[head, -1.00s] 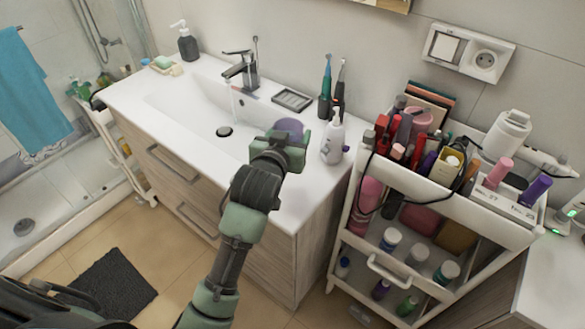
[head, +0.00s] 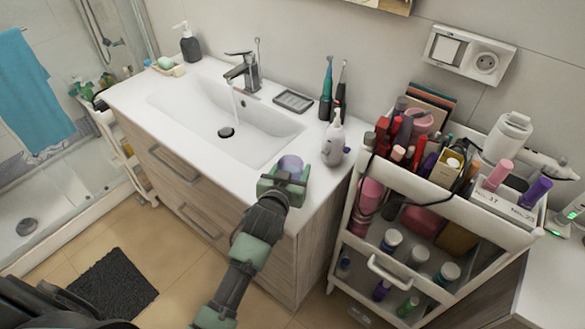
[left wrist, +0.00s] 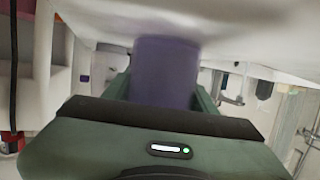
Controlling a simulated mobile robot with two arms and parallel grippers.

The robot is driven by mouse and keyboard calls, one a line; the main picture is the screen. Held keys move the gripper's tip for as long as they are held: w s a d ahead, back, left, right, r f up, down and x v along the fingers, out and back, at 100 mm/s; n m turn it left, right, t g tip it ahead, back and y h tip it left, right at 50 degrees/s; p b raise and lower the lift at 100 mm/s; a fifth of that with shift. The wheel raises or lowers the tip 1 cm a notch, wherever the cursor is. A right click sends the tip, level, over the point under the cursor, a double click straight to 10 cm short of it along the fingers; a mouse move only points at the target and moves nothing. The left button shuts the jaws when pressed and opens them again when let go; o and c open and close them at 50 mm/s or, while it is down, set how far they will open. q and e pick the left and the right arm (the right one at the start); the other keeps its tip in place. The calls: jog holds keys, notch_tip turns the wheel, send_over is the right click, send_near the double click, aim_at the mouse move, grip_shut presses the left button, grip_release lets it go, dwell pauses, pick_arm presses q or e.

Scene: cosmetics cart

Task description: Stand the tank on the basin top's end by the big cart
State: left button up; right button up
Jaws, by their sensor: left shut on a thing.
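The purple tank (head: 290,163) is in my left gripper (head: 283,183), at the right end of the white basin top (head: 322,186), the end by the big cart (head: 372,186). In the left wrist view the tank (left wrist: 165,72) is a purple cylinder between the fingers (left wrist: 165,95), close to a white surface. My right gripper is not in view.
A white pump-like bottle with a purple part (head: 333,143) stands just behind the gripper. Two electric toothbrushes (head: 327,100) and a soap dish (head: 293,100) stand behind it. The sink bowl (head: 262,135) has running water. The cart top is crowded with cosmetics.

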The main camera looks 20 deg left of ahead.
pick_arm(q)
jog(key=o, duration=1.5)
jog(key=shift+f, duration=0.1)
jog(key=shift+o, duration=0.2)
jog(key=b+v, duration=0.1)
jog(key=v, duration=1.1)
